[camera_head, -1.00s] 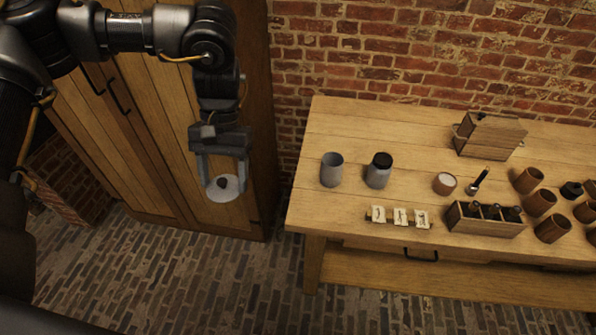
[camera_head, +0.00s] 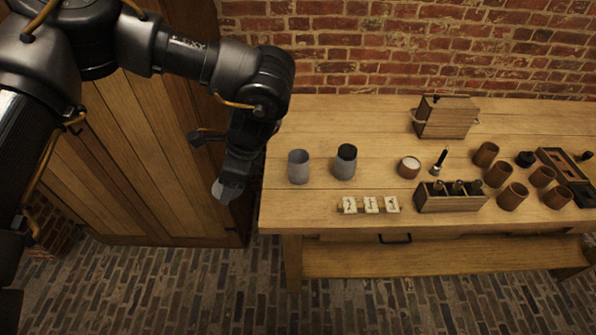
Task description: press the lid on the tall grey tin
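Two grey tins stand upright near the table's left end. The left grey tin (camera_head: 298,167) is open at the top. The other grey tin (camera_head: 345,163) has a dark lid (camera_head: 346,152) on it. My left gripper (camera_head: 231,178) is left of the table, just off its edge, and seen nearly side-on. It is shut on a pale grey round lid (camera_head: 226,192), which hangs tilted at its fingertips. The gripper is apart from both tins. The far finger and the lid's knob are hidden. My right gripper is out of view.
The wooden table (camera_head: 300,212) also holds small picture cards (camera_head: 371,205), a wooden rack with bottles (camera_head: 450,198), a wooden box (camera_head: 445,118), a small pale-topped jar (camera_head: 409,167) and several brown cups (camera_head: 513,196). The table behind the tins is clear.

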